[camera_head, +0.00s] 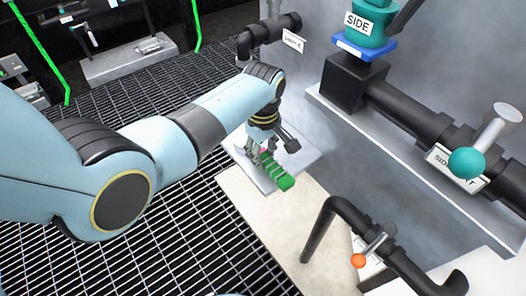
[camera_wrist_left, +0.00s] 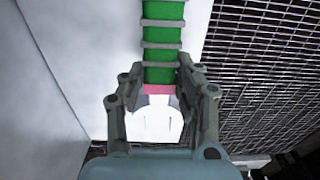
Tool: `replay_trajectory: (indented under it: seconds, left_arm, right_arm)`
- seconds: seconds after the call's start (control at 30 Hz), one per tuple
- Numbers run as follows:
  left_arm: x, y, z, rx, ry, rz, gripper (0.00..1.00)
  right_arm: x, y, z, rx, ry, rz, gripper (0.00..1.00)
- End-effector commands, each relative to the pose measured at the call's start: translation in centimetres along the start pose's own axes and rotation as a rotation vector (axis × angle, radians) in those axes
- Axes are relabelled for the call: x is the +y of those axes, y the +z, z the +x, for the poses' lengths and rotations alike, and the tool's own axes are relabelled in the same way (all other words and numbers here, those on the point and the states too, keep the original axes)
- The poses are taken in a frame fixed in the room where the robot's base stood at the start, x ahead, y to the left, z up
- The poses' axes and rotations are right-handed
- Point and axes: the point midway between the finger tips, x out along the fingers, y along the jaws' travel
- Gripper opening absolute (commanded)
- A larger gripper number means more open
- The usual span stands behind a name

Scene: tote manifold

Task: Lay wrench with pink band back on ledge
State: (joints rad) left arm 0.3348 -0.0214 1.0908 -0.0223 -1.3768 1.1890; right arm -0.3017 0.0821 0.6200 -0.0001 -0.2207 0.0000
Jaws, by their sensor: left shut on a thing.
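The wrench has a green handle (camera_head: 284,183) with grey ribs and a pink band. In the left wrist view, the green handle (camera_wrist_left: 162,38) runs up from the fingers, and the pink band (camera_wrist_left: 158,89) sits at the fingertips. My left gripper (camera_head: 260,158) is shut on the wrench near this band, with a finger on each side (camera_wrist_left: 162,98). The pale ledge (camera_head: 233,178) lies under the gripper and wrench, beside the grey wall. I cannot tell whether the wrench touches it. The wrench's far end is hidden by the gripper. My right gripper is not in view.
A dark bent pipe (camera_head: 335,215) with an orange-knobbed valve (camera_head: 359,261) stands close to the right. A dark pipe elbow (camera_head: 262,36) juts from the wall behind. A teal-knobbed valve (camera_head: 467,163) is at the right. Open grating (camera_head: 200,250) lies left of the ledge.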

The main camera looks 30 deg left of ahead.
Motion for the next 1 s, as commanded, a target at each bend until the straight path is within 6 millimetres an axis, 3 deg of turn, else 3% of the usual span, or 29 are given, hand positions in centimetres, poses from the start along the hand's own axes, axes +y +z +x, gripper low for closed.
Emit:
replay_trajectory:
  seconds: [0.43,0.47,0.63,1.0]
  left_arm:
    - [0.02,-0.02,0.96,0.000,0.000,0.000,0.00]
    - [0.02,-0.02,0.93,0.000,0.000,0.000,0.33]
    - [0.01,-0.02,0.89,0.000,0.000,0.000,0.56]
    - [0.04,-0.03,0.40,0.001,0.001,0.000,0.58]
  right_arm:
    - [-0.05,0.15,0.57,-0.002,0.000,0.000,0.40]
    - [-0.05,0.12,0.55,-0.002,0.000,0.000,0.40]
    - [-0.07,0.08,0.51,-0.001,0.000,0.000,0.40]
    - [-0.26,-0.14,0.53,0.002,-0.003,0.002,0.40]
